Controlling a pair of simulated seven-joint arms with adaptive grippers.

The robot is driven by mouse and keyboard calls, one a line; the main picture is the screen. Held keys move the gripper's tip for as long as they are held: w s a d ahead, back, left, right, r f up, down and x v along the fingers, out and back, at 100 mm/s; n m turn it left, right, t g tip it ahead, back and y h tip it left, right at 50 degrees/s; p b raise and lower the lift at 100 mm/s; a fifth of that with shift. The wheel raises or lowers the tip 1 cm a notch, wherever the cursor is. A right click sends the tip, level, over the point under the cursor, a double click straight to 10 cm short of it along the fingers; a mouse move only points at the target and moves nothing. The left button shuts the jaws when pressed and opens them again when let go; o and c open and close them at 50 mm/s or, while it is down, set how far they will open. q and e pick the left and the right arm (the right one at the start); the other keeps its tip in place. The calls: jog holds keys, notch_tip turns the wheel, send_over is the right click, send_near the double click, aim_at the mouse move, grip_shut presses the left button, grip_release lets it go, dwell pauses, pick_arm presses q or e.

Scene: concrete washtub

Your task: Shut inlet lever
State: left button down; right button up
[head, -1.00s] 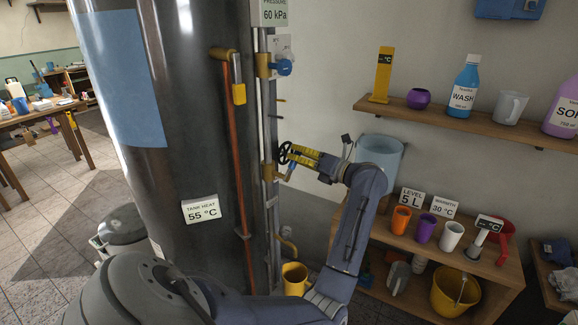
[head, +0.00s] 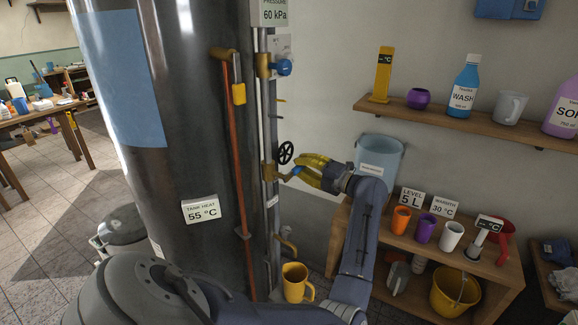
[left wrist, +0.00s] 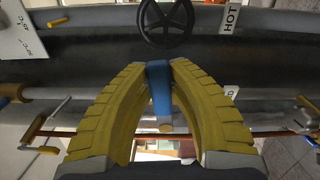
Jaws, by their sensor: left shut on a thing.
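My left gripper (head: 302,172) has yellow fingers and is shut on a blue lever handle (left wrist: 160,90) on the pipework beside the dark tank. In the left wrist view the handle stands upright between the two fingers (left wrist: 160,85). In the head view the fingers mostly cover this handle, and its brass valve body (head: 268,171) shows to the left. No readable label marks it as the inlet lever. My right gripper is out of view.
A black handwheel (head: 285,152) sits just above the held lever. Another blue handle (head: 283,67) and a yellow-handled lever (head: 239,93) are higher up. A yellow jug (head: 295,280) stands below. A pale blue bucket (head: 383,153) and cups on a shelf are right.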

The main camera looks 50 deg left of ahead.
pick_arm(q)
jog(key=shift+f+m, duration=0.35)
jog(key=shift+m, duration=0.05)
jog(key=c, duration=1.2)
grip_release()
jog(key=shift+c, duration=0.2)
jog(key=w+d, duration=0.1)
jog(key=d, duration=0.6)
jog(key=shift+w, duration=0.15)
jog(key=shift+a, duration=0.1)
